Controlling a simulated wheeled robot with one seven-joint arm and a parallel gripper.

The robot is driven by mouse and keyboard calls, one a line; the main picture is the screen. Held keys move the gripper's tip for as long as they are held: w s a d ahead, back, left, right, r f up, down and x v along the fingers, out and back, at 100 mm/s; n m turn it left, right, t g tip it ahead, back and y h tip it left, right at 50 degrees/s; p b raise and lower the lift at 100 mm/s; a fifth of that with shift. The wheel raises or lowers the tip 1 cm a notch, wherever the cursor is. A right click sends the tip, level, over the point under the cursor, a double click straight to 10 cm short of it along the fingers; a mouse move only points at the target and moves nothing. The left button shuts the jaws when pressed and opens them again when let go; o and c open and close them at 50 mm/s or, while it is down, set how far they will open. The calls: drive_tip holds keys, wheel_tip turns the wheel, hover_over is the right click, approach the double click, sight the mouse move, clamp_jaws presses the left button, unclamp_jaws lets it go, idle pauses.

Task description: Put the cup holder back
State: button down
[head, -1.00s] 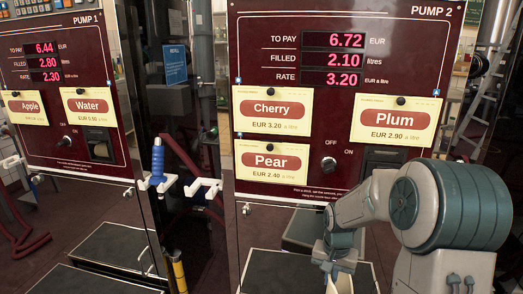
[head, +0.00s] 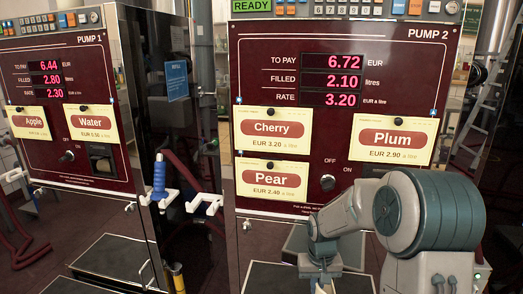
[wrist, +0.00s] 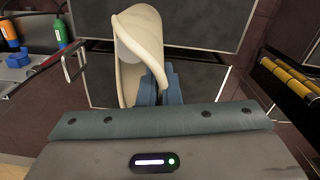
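A cream curved piece, which I take to be the cup holder (wrist: 145,42), stands up beyond my gripper (wrist: 160,88) in the wrist view. The blue fingers are close together on its lower edge. A rounded pale surface shows inside its curve. In the head view my gripper (head: 319,270) hangs low in front of Pump 2 (head: 335,120), and only a sliver of the cream piece (head: 324,287) shows at the bottom edge. Its lower part is cut off there.
White brackets hold a blue-handled nozzle (head: 159,178) between Pump 1 (head: 70,105) and Pump 2. An empty-looking white hook (head: 206,202) is beside it. Dark trays (head: 108,258) stand low by the pumps. In the wrist view, coloured bottles (wrist: 10,35) are left and yellow rollers (wrist: 290,78) right.

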wheel_tip(320, 180, up, 14)
drive_tip(key=s+p, duration=0.2)
drive_tip(key=p, duration=2)
drive_tip(key=shift+a+r, duration=0.1)
